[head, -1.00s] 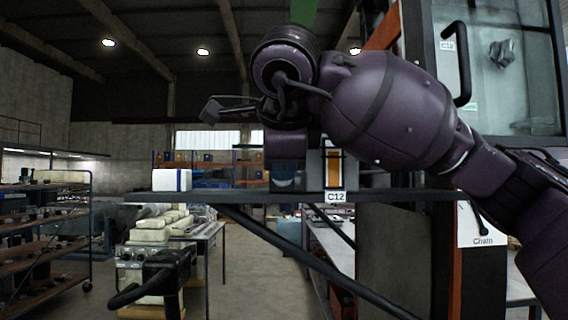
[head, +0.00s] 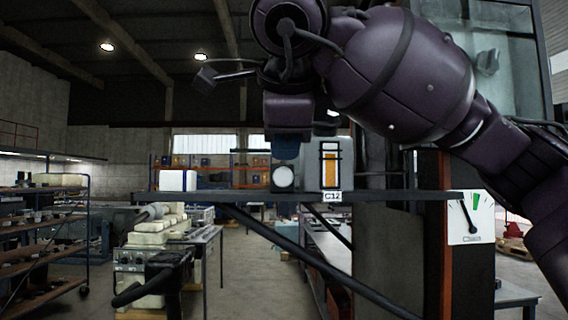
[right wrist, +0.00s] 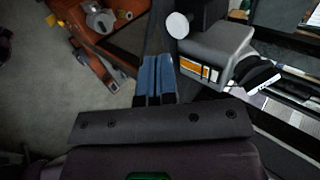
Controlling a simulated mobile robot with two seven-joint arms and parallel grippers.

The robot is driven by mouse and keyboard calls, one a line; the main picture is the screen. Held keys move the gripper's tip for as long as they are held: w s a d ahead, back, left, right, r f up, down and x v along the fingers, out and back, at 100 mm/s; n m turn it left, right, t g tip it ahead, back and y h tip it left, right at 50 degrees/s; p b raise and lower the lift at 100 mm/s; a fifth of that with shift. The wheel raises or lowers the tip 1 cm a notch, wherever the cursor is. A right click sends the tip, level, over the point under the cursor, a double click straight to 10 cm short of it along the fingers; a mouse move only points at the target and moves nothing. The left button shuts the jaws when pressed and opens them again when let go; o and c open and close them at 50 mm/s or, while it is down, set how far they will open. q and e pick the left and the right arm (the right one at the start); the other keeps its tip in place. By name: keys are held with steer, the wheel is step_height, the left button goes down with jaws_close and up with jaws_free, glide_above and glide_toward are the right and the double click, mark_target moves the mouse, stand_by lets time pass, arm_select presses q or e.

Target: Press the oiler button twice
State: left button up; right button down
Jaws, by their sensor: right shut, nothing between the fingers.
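The oiler is a grey box (head: 312,174) with an orange sight glass (head: 331,166) on a dark shelf (head: 400,195), above a C12 label. Its round white button (head: 283,177) faces me on the left side; it also shows in the right wrist view (right wrist: 178,25). My right gripper (head: 286,148) points down with its blue fingers shut and empty, just above the button in the head view. In the right wrist view its fingertips (right wrist: 156,62) are apart from the button. My left gripper is not in view.
A white dial marked Chain (head: 470,217) with a black needle and green zone is below the shelf at right. A white box (head: 178,180) stands at the shelf's left end. A glass-fronted cabinet (head: 490,60) is behind my right arm.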

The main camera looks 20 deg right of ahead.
steer(key=v, duration=0.5)
steer(key=shift+s+r, duration=0.25)
steer(key=shift+s+a, duration=0.1)
stand_by(0.4)
